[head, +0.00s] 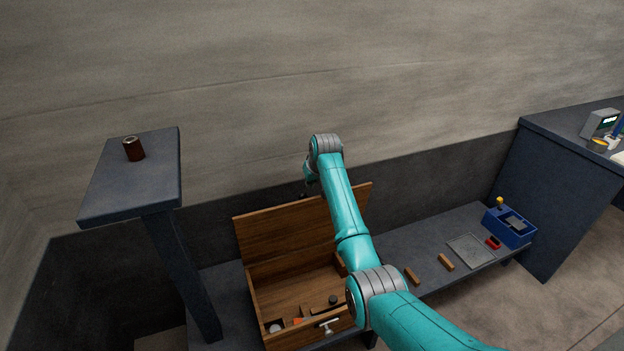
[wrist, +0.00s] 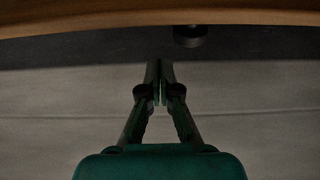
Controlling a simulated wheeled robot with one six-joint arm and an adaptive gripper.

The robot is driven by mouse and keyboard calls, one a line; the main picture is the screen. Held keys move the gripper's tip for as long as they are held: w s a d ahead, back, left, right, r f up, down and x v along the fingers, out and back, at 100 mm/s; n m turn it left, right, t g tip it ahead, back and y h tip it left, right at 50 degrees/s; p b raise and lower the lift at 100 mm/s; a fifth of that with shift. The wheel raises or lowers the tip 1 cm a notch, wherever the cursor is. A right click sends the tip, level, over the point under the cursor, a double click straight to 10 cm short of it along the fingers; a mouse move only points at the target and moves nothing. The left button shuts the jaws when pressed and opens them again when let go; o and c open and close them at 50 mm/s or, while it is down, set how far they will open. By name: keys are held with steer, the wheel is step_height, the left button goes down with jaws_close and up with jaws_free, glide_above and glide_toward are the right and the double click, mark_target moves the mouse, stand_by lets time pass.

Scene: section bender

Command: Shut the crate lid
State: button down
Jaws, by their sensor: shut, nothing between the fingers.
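The wooden crate (head: 256,305) stands on the low dark bench in the head view. Its lid (head: 285,228) is open, standing up along the crate's back side. My arm crosses in front of the lid's right part and the crate's right side. My gripper (wrist: 160,75) is shut and empty in the wrist view, its fingertips pointing towards a wooden edge (wrist: 90,22), likely the lid's. A gap shows between fingertips and wood. In the head view my gripper is mostly hidden at the lid's top edge, near the wall.
Several small things lie in the crate, including a black cylinder (head: 333,299). The bench right of it holds wooden blocks (head: 445,262), a grey plate (head: 470,250) and a blue bin (head: 510,228). A tall stand (head: 110,195) with a brown can (head: 133,149) rises at left.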

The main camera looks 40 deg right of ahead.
steer(key=shift+s+a+f, duration=0.1)
steer(key=shift+s+a, duration=0.05)
steer(key=shift+s, duration=0.5)
steer(key=shift+s+a+f, duration=0.1)
steer(key=shift+s+a, duration=0.1)
steer(key=shift+s, duration=0.4)
steer(key=shift+s+a+f, duration=0.1)
steer(key=shift+s+a, duration=0.05)
steer(key=shift+s, duration=0.5)
